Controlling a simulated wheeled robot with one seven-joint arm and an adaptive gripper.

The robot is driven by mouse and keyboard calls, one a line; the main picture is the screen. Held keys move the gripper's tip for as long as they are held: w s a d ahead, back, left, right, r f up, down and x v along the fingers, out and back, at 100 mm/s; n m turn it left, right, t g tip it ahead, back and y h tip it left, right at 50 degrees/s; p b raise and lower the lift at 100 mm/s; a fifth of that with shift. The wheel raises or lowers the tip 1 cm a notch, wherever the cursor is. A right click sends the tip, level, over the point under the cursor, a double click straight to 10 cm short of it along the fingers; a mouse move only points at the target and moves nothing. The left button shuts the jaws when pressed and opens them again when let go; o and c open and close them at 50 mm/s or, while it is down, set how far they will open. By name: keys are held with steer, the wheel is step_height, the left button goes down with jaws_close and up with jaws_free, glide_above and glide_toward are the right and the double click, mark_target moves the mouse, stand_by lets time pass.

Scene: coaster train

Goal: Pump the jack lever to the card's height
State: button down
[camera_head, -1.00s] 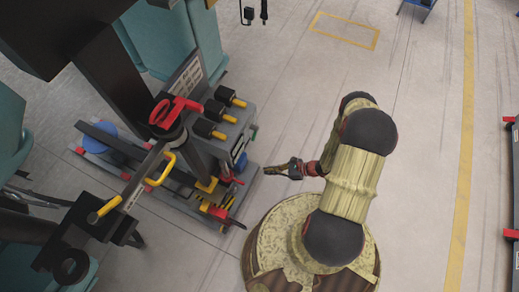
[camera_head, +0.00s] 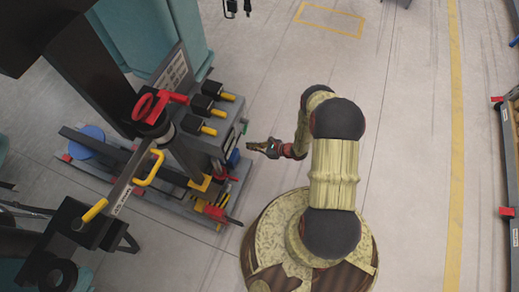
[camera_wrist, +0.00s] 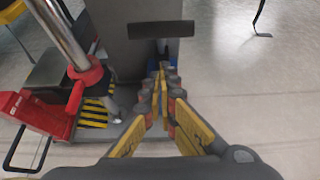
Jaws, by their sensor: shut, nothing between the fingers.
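My gripper (camera_head: 250,146) is at the right side of a grey machine stand (camera_head: 190,155) in the head view. In the wrist view its fingers (camera_wrist: 160,72) are together, with nothing between them. A black horizontal bar (camera_wrist: 160,29) lies ahead of the fingertips, in front of a grey post; contact cannot be told. At left in the wrist view, a silver rod (camera_wrist: 62,32) rises from a red collar (camera_wrist: 84,80), beside a red block (camera_wrist: 35,110) with a black handle. Small red parts (camera_head: 215,213) show at the stand's base. I cannot tell which part is the jack lever. No height card is readable.
Several black knobs with yellow ends (camera_head: 208,108) and a red handwheel (camera_head: 148,105) stick out from the stand. Open floor (camera_head: 400,150) lies right, with a rack at the far right edge.

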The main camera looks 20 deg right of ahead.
steer(key=shift+w+a+r, duration=0.35)
steer(key=shift+w+a, duration=0.2)
steer(key=shift+w+a+r, duration=0.3)
steer(key=shift+w+a, duration=0.2)
steer(key=shift+w, duration=0.05)
steer(key=shift+w+a+r+g+h+p, duration=0.3)
steer(key=shift+w+a+r+p, duration=0.2)
steer(key=shift+r, duration=0.2)
steer(key=shift+s+d, duration=0.1)
steer(key=shift+d, duration=0.05)
